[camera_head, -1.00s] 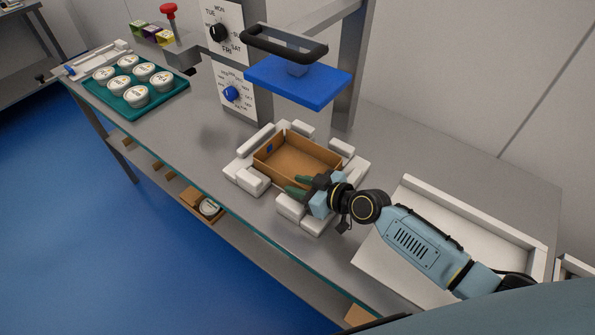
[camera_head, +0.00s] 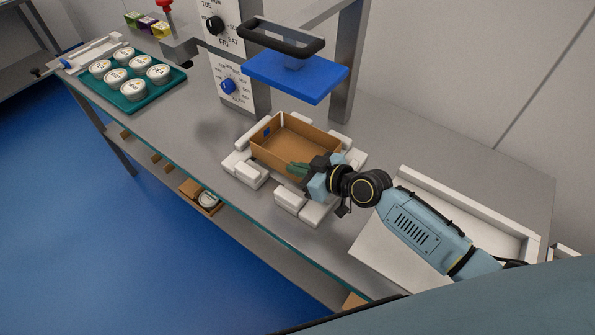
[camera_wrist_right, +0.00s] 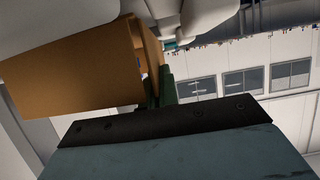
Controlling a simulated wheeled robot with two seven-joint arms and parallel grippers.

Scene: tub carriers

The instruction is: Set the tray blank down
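The tray blank is an open brown cardboard tray (camera_head: 276,153) in the middle of the head view. It is over the ring of white blocks (camera_head: 290,199) on the bench and looks raised a little above it. My right gripper (camera_head: 298,169) is at the near right side of the tray, its green fingers close together on the wall. In the right wrist view the tray (camera_wrist_right: 75,72) fills the upper left, and its wall edge meets the green fingers (camera_wrist_right: 160,88). My left gripper is not in view.
A blue plate with a black handle (camera_head: 296,78) hangs above and behind the tray. A teal tray (camera_head: 133,104) with several round white-lidded tubs stands at the left. A white shallow tray (camera_head: 380,250) lies at the right. Dial panels (camera_head: 228,85) stand at the back.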

